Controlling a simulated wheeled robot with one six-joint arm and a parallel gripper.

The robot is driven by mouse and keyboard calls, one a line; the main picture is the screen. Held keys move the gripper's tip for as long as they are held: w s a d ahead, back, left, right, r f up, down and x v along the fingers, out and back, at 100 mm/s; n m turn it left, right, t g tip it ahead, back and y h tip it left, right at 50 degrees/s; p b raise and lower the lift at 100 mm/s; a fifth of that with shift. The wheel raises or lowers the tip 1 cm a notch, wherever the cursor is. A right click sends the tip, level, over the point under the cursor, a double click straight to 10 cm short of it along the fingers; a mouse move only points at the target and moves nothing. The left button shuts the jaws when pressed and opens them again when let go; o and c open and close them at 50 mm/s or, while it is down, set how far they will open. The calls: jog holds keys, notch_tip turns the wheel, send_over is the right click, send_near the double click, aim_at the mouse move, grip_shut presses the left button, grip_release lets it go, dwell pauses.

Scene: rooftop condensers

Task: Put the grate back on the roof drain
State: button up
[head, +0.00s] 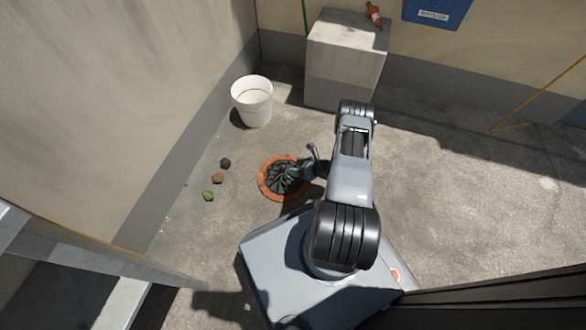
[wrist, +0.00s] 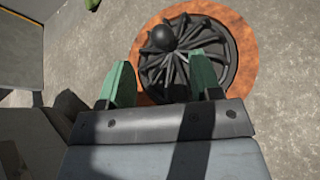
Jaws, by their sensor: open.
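The black ribbed grate (head: 280,182) lies inside the rusty orange ring of the roof drain (head: 263,183) on the concrete floor. In the wrist view the grate (wrist: 222,50) shows radial bars and a round dark knob, and the ring (wrist: 247,45) surrounds it. I cannot tell whether it is fully seated. My gripper (head: 298,171) is at the right side of the grate in the head view. In the wrist view its green fingers are apart, with the gripper (wrist: 158,62) open over the near edge of the grate and nothing held between them.
Small dark (head: 225,163), brown (head: 218,178) and green (head: 208,196) lumps lie left of the drain. A white bucket (head: 254,108) stands behind, beside the wall. A concrete block (head: 345,65) carries an orange bottle (head: 374,14). The floor at right is clear.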

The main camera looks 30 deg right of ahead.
jog(key=a+r+n+g+y, duration=0.1)
jog(key=a+r+n+g, duration=0.25)
jog(key=r+n, duration=0.65)
jog(key=a+r+n+g, duration=0.3)
jog(key=r+n+g, duration=0.15)
jog(key=r, duration=1.15)
jog(key=s+a+r+n+h, duration=0.2)
jog(key=s+r+n+h, duration=0.2)
jog(key=s+r+n, duration=0.3)
jog(key=s+a+r+n+t+h, duration=0.1)
jog(key=s+a+r+n+h, duration=0.2)
jog(key=r, duration=1)
jog(key=shift+s+n+h, duration=1.2)
jog(key=shift+s+n, duration=1.6)
jog(key=shift+n, duration=0.25)
jog(key=shift+r, duration=0.1)
